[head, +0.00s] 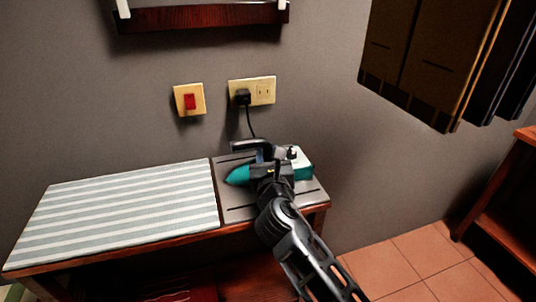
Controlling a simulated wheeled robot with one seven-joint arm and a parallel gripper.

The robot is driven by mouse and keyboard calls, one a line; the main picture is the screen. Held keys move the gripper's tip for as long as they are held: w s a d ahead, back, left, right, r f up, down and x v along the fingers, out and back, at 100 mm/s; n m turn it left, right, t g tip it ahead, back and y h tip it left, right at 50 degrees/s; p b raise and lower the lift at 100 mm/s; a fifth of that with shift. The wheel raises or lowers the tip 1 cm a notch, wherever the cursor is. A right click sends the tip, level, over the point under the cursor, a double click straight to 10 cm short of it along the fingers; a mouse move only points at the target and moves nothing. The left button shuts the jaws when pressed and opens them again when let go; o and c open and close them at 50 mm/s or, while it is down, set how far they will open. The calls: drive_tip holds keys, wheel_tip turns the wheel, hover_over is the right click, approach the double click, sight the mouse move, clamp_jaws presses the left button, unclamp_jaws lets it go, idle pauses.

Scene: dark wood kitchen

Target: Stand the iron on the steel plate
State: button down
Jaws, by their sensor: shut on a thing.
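The iron (238,176), teal with a white and dark rear part, is at the steel plate (240,212) on the right end of the wooden table. It looks to lie lengthwise, tip to the left; whether it touches the plate I cannot tell. My gripper (268,160) reaches in from the lower right and is shut on the iron. My gripper and wrist hide the iron's middle and part of the plate.
A striped ironing surface (120,215) covers the table's left part. A black plug (243,97) sits in the wall socket (264,91), with a cord hanging towards the iron. A red switch (190,101) is beside it. A cabinet (425,60) hangs upper right.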

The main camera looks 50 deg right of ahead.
drive_tip(key=c, duration=0.8)
unclamp_jaws()
drive_tip(key=shift+f, duration=0.1)
drive_tip(key=v, duration=1.2)
drive_tip(key=shift+b, duration=0.35)
